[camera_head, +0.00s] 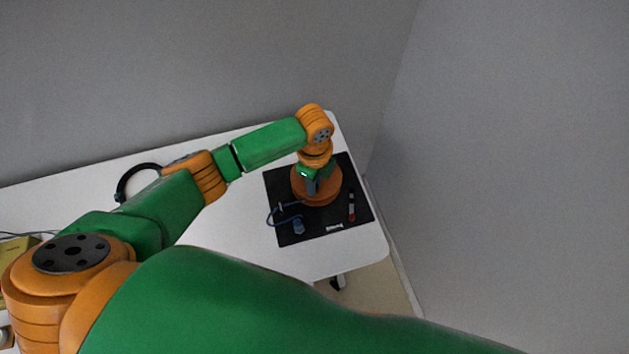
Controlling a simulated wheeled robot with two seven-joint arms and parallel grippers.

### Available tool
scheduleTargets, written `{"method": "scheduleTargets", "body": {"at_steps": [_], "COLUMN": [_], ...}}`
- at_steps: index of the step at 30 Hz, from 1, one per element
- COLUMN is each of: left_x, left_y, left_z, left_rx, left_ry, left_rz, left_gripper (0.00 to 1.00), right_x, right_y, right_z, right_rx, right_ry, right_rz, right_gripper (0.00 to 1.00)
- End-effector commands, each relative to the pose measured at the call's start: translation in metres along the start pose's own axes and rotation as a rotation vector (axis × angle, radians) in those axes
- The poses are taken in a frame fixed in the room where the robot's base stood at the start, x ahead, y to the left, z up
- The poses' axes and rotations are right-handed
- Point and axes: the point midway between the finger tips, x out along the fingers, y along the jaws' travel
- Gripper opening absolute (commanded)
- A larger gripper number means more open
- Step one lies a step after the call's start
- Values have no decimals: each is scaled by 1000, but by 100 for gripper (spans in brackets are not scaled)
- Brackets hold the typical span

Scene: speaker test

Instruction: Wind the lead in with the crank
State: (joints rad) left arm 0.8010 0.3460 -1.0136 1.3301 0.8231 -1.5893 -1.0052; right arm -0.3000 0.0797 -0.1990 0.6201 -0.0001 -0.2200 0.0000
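A round brown-orange thing (326,197), which looks like a reel, sits on a black mat (285,236) at the right end of the white table. A thin blue lead (272,216) loops on the mat at its left, near a small blue-grey piece (298,227) that looks like a plug. My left gripper (311,188) points down over the round thing and covers part of it. Its fingers are small and dark here, and I cannot tell whether they are apart or touch anything. I cannot make out the crank. My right gripper is out of view.
A red and pale stick-like thing (352,207) and a small white piece (335,227) lie on the mat. A black curved band (128,178) lies at the table's back left. A yellowish box (14,257) is at the left edge. Grey walls stand behind and right.

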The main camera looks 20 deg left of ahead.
Motion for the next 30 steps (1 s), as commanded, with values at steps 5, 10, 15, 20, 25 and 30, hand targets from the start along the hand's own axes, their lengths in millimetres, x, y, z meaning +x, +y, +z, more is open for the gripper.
{"method": "scheduleTargets", "body": {"at_steps": [5, 10, 15, 20, 25, 30], "left_x": [-2, -6, -1, 0, 0, 0], "left_y": [-1, -7, -12, -12, -12, -12], "left_z": [-2, -14, -17, -16, -16, -16], "left_rx": [-21, -295, -423, -422, -420, -419], "left_ry": [2, 4, 2, 2, 2, 2], "left_rz": [0, 5, 1, 0, 0, 0], "left_gripper": [0, 0, 0, 0, 51, 51], "right_x": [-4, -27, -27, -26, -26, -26], "right_y": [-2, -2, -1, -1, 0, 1], "right_z": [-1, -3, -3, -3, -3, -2], "right_rx": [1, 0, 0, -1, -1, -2], "right_ry": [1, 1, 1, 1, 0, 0], "right_rz": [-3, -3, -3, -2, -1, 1], "right_gripper": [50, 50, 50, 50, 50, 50]}}
